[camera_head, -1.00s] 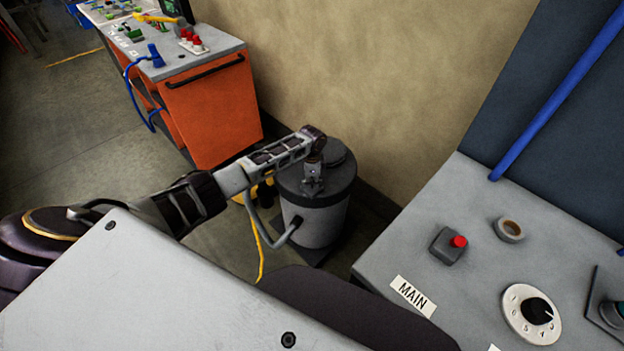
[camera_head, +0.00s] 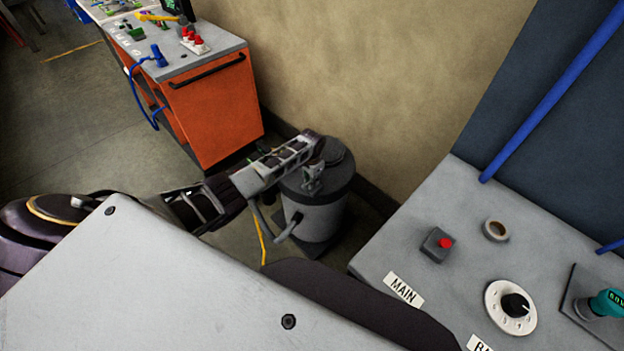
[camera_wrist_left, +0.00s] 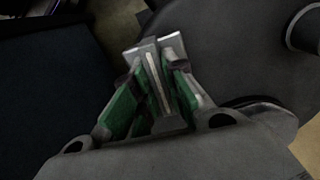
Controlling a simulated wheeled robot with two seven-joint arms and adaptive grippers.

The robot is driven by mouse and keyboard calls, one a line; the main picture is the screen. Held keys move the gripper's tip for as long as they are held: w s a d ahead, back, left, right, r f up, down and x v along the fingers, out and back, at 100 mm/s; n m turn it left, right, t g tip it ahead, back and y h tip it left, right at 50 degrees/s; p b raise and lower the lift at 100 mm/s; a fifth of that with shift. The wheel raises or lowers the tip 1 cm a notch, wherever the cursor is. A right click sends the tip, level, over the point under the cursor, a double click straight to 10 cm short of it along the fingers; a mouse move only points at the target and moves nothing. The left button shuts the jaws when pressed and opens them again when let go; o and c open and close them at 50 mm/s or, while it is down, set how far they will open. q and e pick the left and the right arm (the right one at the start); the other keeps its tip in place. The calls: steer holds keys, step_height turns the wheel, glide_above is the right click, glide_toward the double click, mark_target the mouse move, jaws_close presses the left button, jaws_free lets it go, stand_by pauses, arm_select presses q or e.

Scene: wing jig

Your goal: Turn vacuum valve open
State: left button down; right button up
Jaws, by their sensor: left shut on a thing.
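The vacuum unit is a dark grey canister (camera_head: 318,212) with a black lid, standing on the floor by the wall. My left gripper (camera_head: 313,180) reaches over its lid from the left, pointing down. In the left wrist view my left gripper (camera_wrist_left: 158,88) has its green-padded fingers closed on both sides of a thin, pale upright plate, which looks like the valve handle (camera_wrist_left: 152,72). The rest of the valve is hidden by the fingers, so its angle is hard to tell. My right gripper is not in view.
A grey bench (camera_head: 395,240) at right carries a red button box (camera_head: 438,243), a tape roll (camera_head: 496,230) and a white dial (camera_head: 511,307). An orange cart (camera_head: 215,115) stands at the back left. The wall (camera_head: 370,90) is close behind the canister.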

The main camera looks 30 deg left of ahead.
arm_select(q)
steer(key=shift+w+r+n, duration=0.1)
steer(key=shift+n, duration=0.3)
steer(key=c, duration=1.5)
jaws_free()
steer(key=shift+o, duration=0.2)
step_height(320, 180, up, 12)
stand_by(0.3)
